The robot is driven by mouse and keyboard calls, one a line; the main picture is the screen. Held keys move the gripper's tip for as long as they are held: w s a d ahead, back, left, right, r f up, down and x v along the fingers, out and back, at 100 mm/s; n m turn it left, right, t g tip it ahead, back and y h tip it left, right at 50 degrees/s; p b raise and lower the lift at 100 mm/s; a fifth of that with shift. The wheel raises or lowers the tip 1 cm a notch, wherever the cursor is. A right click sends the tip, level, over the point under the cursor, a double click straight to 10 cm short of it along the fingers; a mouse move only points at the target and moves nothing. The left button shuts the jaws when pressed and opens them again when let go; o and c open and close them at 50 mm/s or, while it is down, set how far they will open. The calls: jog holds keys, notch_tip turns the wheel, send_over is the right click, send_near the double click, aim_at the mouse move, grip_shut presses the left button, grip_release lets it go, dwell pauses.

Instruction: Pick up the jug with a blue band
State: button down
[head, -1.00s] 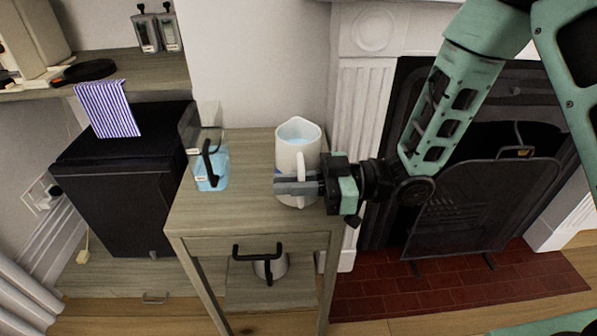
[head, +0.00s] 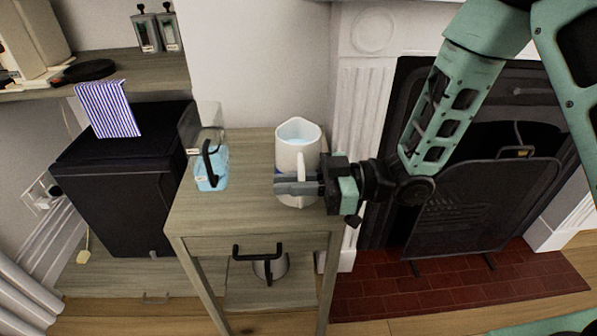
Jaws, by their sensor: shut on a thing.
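The white jug (head: 297,152) stands upright at the right side of the small wooden table (head: 240,212), with pale blue liquid visible inside. A bit of blue band shows low on it, mostly hidden behind my gripper. My gripper (head: 296,186) comes in from the right and is shut on the jug at its lower handle area. I cannot tell whether the jug's base is touching the table top. A clear jug (head: 213,170) with a black handle and blue liquid stands on the left of the same table.
A metal pot with a black handle (head: 270,268) is on the table's lower shelf. A black cabinet (head: 120,180) with a striped cloth (head: 107,109) stands left. A fireplace screen (head: 480,210) stands right. The table's front middle is clear.

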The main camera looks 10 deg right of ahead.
jog(key=shift+r, duration=0.2)
notch_tip(320, 180, up, 10)
jog(key=p, duration=0.2)
jog(key=shift+f, duration=0.15)
dwell(0.7)
